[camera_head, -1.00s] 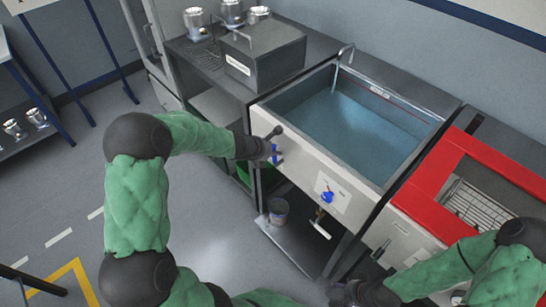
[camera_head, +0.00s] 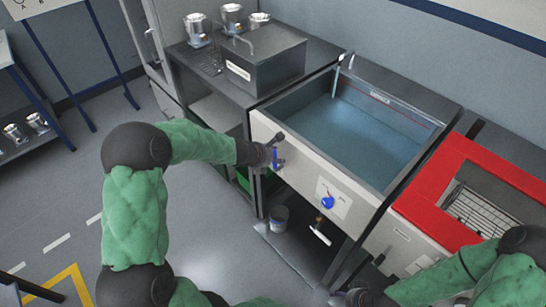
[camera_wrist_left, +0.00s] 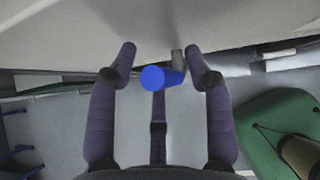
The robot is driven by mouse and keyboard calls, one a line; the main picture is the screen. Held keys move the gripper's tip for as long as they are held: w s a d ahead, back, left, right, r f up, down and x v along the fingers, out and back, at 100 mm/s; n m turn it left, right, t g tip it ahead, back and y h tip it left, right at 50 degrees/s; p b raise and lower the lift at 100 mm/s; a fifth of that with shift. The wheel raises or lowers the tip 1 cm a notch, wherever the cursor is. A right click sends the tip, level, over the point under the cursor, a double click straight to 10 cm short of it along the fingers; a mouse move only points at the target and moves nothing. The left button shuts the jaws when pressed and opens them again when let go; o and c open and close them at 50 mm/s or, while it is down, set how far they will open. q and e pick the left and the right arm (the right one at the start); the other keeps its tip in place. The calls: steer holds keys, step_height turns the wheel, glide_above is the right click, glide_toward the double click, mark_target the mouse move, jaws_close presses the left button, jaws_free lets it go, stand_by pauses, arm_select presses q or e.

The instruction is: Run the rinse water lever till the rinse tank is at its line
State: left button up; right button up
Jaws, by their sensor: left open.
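The rinse tank (camera_head: 300,150) is a pale-fronted basin with bluish water (camera_head: 355,135) in it. A thin red line (camera_head: 380,97) shows on its back wall, above the water. A pale stream falls from the tap (camera_head: 346,58) at the back. A blue lever (camera_head: 276,159) is on the left of the tank front. My left gripper (camera_head: 274,148) is at this lever. In the left wrist view its fingers are open on both sides of the blue lever end (camera_wrist_left: 162,77), apart from it. My right gripper (camera_head: 350,297) is at the bottom edge, its fingers unclear.
A second blue handle (camera_head: 327,202) is lower right on the tank front. A red-framed basin (camera_head: 430,195) stands to the right. A grey lidded box (camera_head: 265,65) and metal pots (camera_head: 197,28) are on the left counter. A small bucket (camera_head: 279,217) stands underneath.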

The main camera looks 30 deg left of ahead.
arm_select(q)
steer(key=v, duration=1.2)
stand_by(6.8)
